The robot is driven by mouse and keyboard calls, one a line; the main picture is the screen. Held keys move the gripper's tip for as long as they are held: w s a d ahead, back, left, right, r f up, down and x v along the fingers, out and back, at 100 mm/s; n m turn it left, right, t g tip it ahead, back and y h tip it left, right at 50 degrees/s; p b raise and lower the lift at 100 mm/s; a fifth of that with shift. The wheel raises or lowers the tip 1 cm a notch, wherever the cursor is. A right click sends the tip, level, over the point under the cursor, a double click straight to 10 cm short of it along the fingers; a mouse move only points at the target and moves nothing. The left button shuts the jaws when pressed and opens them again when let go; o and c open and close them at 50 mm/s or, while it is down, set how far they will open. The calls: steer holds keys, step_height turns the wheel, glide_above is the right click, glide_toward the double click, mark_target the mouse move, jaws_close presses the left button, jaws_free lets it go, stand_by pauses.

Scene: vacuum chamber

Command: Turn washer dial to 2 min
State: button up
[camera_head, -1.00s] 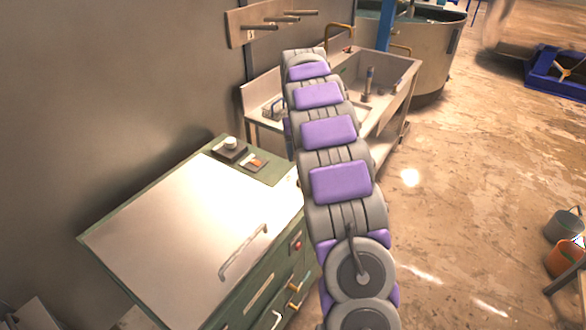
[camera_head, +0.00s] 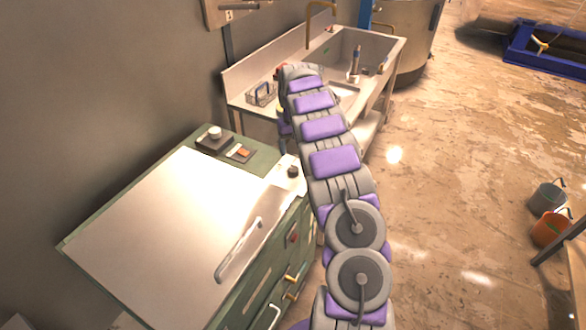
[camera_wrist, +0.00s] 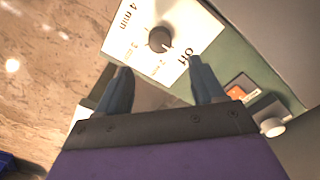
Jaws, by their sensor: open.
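The washer is a green cabinet with a pale lid (camera_head: 150,235) at lower left in the head view. Its dark round dial (camera_wrist: 160,39) sits on a white label panel (camera_wrist: 185,25) in the wrist view. "Off" is at the dial's right and "4 min" at its upper left; the smaller labels between are blurred. The dial's light mark seems to face lower right, towards "Off". The dial also shows in the head view (camera_head: 292,171), left of my arm. My gripper (camera_wrist: 158,68) is open and empty, its fingers apart from the dial and below it in the wrist view.
An orange switch (camera_wrist: 240,92) and a white knob (camera_wrist: 272,127) lie right of my gripper. A bar handle (camera_head: 238,250) rises from the lid. A metal sink (camera_head: 345,55) stands behind my arm. Buckets (camera_head: 548,228) stand at far right; the floor between is clear.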

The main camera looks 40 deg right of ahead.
mark_target(294, 168)
step_height(294, 168, down, 10)
steer(key=shift+r+b, duration=0.2)
steer(key=shift+b, duration=0.75)
steer(key=c, duration=1)
steer(key=shift+c, duration=0.2)
